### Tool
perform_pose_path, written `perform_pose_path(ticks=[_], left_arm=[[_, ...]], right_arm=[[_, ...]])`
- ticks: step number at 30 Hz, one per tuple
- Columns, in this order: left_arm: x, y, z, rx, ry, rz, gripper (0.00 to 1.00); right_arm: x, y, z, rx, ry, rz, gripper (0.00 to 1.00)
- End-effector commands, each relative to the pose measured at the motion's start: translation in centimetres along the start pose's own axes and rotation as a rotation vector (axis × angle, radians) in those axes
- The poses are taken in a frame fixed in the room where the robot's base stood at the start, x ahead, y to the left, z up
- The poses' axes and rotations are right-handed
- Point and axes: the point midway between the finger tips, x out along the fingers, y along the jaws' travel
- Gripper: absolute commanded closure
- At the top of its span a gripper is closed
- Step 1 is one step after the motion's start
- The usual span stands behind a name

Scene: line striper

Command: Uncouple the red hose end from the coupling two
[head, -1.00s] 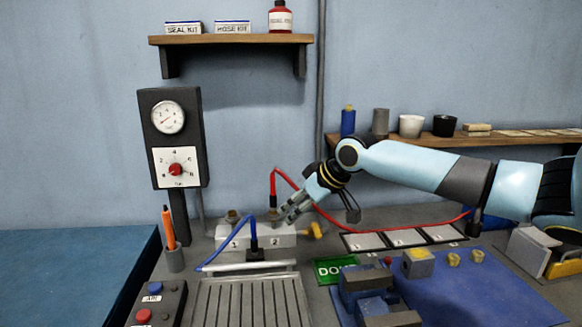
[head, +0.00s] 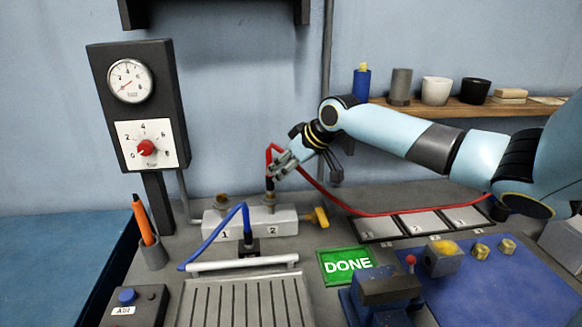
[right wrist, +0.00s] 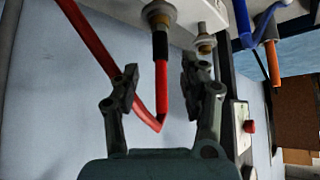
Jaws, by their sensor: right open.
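The red hose (head: 350,207) arches up and comes down to its end, a black sleeve (head: 269,184), on brass coupling two (head: 268,199) of the white block (head: 290,226). In the right wrist view the black sleeve (right wrist: 160,45) meets the coupling (right wrist: 158,13) with no gap visible. My right gripper (head: 276,168) is at the upper part of the hose end, above the block. In the right wrist view its open fingers (right wrist: 160,85) stand on both sides of the red hose (right wrist: 163,95), apart from it. My left gripper is not in view.
Beside it is coupling one (head: 222,201), bare on top. The blue hose (head: 212,238) loops in front of the block. A yellow valve handle (head: 319,217) sits at the block's right end. A gauge panel (head: 135,100) stands left. A green DONE plate (head: 346,265) lies in front.

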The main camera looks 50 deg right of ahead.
Motion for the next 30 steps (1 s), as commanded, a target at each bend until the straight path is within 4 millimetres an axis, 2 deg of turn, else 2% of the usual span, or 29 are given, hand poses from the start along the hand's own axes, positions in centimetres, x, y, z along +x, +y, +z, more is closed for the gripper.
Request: perform_pose_path(ticks=[1, 3, 12, 18, 30], left_arm=[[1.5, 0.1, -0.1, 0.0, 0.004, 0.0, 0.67], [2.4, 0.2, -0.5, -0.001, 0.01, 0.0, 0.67], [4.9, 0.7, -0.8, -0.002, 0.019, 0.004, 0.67], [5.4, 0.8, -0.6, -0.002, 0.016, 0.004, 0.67], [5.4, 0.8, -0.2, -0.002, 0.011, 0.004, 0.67]], right_arm=[[1.2, 0.0, 0.5, 0.002, 0.0, -0.001, 0.56], [2.0, -0.1, 0.5, 0.002, -0.001, -0.001, 0.56], [5.0, 0.0, 0.3, 0.002, -0.001, -0.001, 0.56], [5.7, 0.0, 0.2, 0.0, -0.002, 0.0, 0.56], [5.7, 0.0, 0.1, 0.001, -0.002, 0.0, 0.56]])
